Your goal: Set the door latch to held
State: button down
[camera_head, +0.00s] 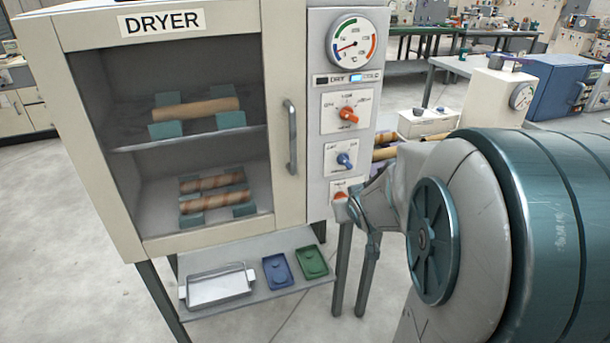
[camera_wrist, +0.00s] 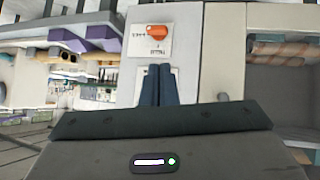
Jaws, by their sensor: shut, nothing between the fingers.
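The dryer door (camera_head: 165,130) stands shut, with a grey bar handle (camera_head: 291,137) on its right side. The panel beside it has an upper orange knob (camera_head: 348,115), a blue knob (camera_head: 344,160) and a lower orange-red knob (camera_head: 340,204). That lower knob seems to be the orange one in the wrist view (camera_wrist: 157,32), where its lettering is too blurred to read. I cannot tell which part is the latch. My gripper (camera_wrist: 159,68) is shut and empty in front of the panel, its tips apart from the orange knob in the picture. In the head view my arm partly hides the lower panel.
Below the dryer, a shelf holds a metal tray (camera_head: 218,286), a blue dish (camera_head: 277,271) and a green dish (camera_head: 311,262). Rolls lie on racks behind the door. A bench with a blue box (camera_head: 563,88) stands at the right. The floor at left is clear.

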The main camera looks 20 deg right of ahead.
jog(key=w+d+f+n+t+y+b, duration=0.1)
jog(key=w+d+f+t+y+b, duration=0.2)
jog(key=w+d+f+t, duration=0.2)
jog(key=shift+w+d+f+t, duration=0.15)
jog(key=shift+f+t, duration=0.15)
jog(key=shift+w, duration=0.1)
jog(key=x, duration=1)
jog(key=shift+w+a, duration=0.1)
jog(key=shift+a, duration=0.15)
jog(key=f, duration=0.4)
jog(key=shift+s, duration=0.2)
